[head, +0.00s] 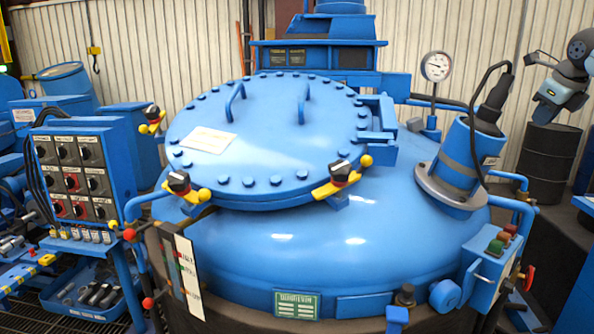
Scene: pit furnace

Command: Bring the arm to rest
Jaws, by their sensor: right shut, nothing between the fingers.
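My right gripper (546,108) is at the upper right edge of the head view, high and far to the right of the furnace. It is shut, with nothing seen between its fingers. It shows in front of or just above a dark drum (548,152); I cannot tell the gap between them. My left gripper is not in view. The big blue furnace vessel (330,245) fills the middle. Its round bolted lid (270,130) lies tilted on top, with yellow-handled clamps around the rim.
A control panel (75,178) with several knobs stands at the left, above a blue tray of metal parts (95,295). A pressure gauge (436,67) and a cabled blue cylinder (462,160) stand up from the vessel's right side. A push-button box (494,262) hangs below them.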

